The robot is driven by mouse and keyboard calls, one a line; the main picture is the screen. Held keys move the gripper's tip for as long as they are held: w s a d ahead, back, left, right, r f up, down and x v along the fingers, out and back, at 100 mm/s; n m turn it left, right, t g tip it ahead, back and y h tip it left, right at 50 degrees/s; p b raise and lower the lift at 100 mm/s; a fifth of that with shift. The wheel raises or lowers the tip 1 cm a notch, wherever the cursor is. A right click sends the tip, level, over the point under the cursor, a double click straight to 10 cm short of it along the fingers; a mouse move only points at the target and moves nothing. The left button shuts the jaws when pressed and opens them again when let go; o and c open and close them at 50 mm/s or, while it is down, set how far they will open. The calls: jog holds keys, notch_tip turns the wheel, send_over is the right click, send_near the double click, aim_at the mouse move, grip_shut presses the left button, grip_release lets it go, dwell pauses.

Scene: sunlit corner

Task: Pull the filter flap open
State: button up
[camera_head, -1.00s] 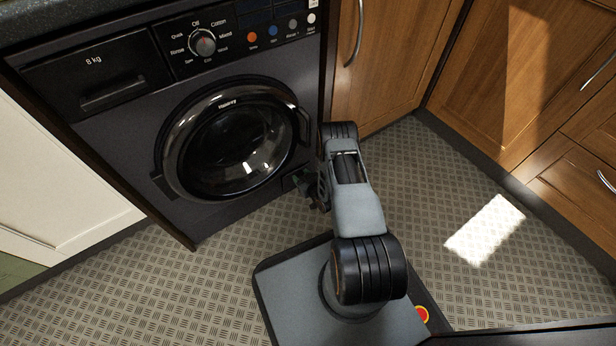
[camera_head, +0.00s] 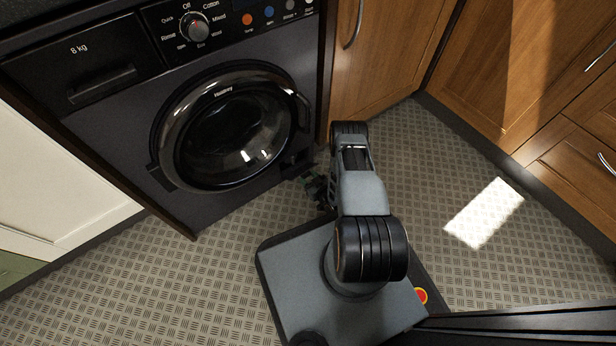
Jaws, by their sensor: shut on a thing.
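The dark washing machine (camera_head: 120,125) stands at the upper left with its round door (camera_head: 235,125) shut. The filter flap (camera_head: 288,163) is a small dark piece low at the machine's right front corner, by the floor. My gripper (camera_head: 304,172) is at this corner and is shut on the flap. The arm partly hides the gripper, and the dark shading makes the flap's edges and its angle hard to see.
A wooden cupboard (camera_head: 375,60) adjoins the machine on the right, and more wooden fronts (camera_head: 520,75) line the right side. A cream cupboard (camera_head: 55,190) is at the left. The patterned floor (camera_head: 180,280) is clear, with a bright sun patch (camera_head: 484,212).

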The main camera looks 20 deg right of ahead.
jog(key=shift+f, duration=0.25)
jog(key=o, duration=1.3)
jog(key=shift+r, duration=0.1)
